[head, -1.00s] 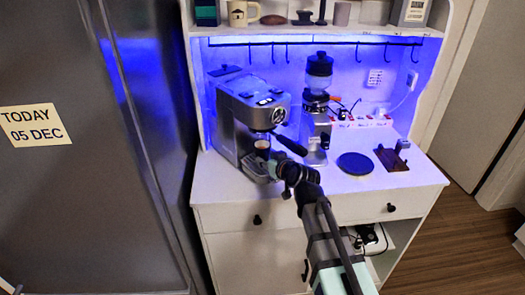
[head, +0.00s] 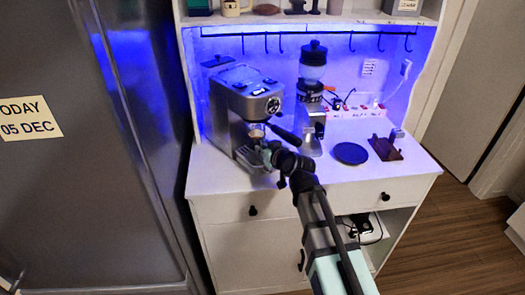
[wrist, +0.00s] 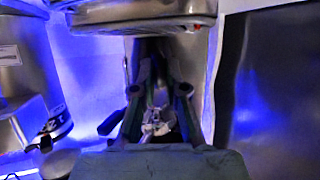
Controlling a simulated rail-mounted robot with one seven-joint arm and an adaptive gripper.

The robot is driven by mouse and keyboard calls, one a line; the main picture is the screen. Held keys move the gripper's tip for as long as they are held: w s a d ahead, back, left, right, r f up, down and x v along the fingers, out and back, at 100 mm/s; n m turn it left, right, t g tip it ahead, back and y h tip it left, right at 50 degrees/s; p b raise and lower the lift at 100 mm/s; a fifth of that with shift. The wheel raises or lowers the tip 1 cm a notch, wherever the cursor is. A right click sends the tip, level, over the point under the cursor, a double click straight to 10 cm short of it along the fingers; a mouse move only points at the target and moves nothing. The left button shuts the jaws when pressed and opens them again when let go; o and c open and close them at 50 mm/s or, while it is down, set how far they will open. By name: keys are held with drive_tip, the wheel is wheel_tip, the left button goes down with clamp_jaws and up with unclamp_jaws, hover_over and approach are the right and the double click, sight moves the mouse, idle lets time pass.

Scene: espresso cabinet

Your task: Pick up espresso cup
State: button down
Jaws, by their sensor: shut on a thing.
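The small espresso cup (head: 257,135) is at the front of the silver espresso machine (head: 243,104), below its brew head. My gripper (head: 264,151) reaches in from the lower right, its fingers at the cup. In the wrist view, my gripper (wrist: 158,110) has its two fingers closed on a pale, shiny thing (wrist: 158,122), which looks like the cup. The fingers and the dark view hide much of the cup, and I cannot tell whether it is clear of the drip tray.
The machine's black handle (head: 285,135) sticks out just above my gripper. A coffee grinder (head: 311,95) stands to the right. A dark round mat (head: 350,153) lies on the white counter (head: 338,184). A grey fridge (head: 80,170) stands close on the left.

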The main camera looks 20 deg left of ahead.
drive_tip(key=shift+r, duration=0.4)
drive_tip(key=shift+s+d+r+b, duration=0.1)
drive_tip(key=shift+s+d+b, duration=0.1)
drive_tip(key=shift+b, duration=0.1)
drive_tip(key=s+d+b, duration=0.8)
drive_tip(key=shift+d+f, duration=0.2)
drive_tip(key=shift+d, duration=0.1)
drive_tip(key=shift+s+d+b, duration=0.1)
drive_tip(key=shift+s+b, duration=0.05)
drive_tip(key=shift+b, duration=0.5)
